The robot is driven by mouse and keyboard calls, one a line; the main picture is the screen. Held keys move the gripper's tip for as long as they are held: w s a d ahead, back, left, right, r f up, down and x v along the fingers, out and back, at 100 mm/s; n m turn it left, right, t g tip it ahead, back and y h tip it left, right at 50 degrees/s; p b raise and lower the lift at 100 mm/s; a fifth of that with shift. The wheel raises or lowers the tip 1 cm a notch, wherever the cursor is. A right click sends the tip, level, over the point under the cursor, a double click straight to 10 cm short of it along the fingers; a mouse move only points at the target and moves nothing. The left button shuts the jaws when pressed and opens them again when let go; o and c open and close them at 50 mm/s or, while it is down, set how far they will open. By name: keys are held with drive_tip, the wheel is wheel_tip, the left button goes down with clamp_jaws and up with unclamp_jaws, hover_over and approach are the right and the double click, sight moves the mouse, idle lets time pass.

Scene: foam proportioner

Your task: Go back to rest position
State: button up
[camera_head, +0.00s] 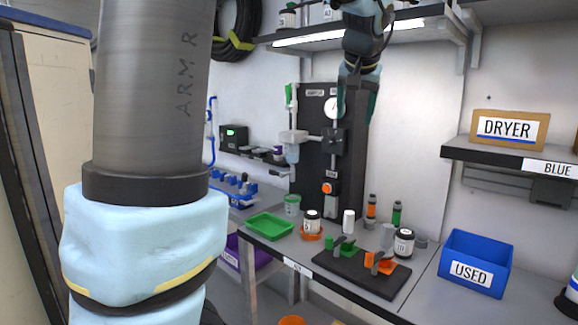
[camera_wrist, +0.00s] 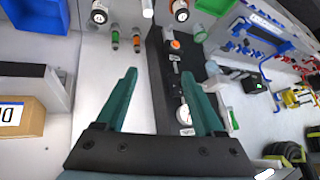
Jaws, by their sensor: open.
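My gripper (camera_head: 356,95) hangs from above in front of the upper part of the black foam proportioner panel (camera_head: 312,150), over the back of the bench. In the wrist view my gripper (camera_wrist: 160,98) shows two green fingers spread wide with nothing between them. The panel (camera_wrist: 160,75) lies beyond and between the fingers there. It carries a round white gauge (camera_head: 334,107) and an orange knob (camera_head: 327,188). My arm fills much of the left of the head view.
The bench holds a green tray (camera_head: 269,226), a black fixture board (camera_head: 361,272), white jars (camera_head: 403,242) and orange and green bottles. A blue USED bin (camera_head: 475,263) stands at right. A lit shelf (camera_head: 400,27) is above; a DRYER box (camera_head: 509,129) sits on the right shelf.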

drive_tip(key=s+a+f+n+g, duration=0.1)
drive_tip(key=s+a+f+g, duration=0.15)
drive_tip(key=a+f, duration=0.55)
drive_tip(key=s+a+f+n+g, duration=0.1)
drive_tip(key=s+a+f, duration=0.2)
drive_tip(key=a+f, duration=0.5)
drive_tip(key=s+a+f+n+g, duration=0.1)
drive_tip(key=s+a+f, duration=0.2)
drive_tip(key=s+f, duration=0.3)
drive_tip(key=s+a+f+n+g, duration=0.1)
drive_tip(key=s+a+f, duration=0.2)
drive_tip(key=s+f, duration=0.2)
drive_tip(key=shift+s+f+y, duration=0.3)
drive_tip(key=shift+s+f, duration=0.05)
drive_tip(key=shift+f, duration=0.6)
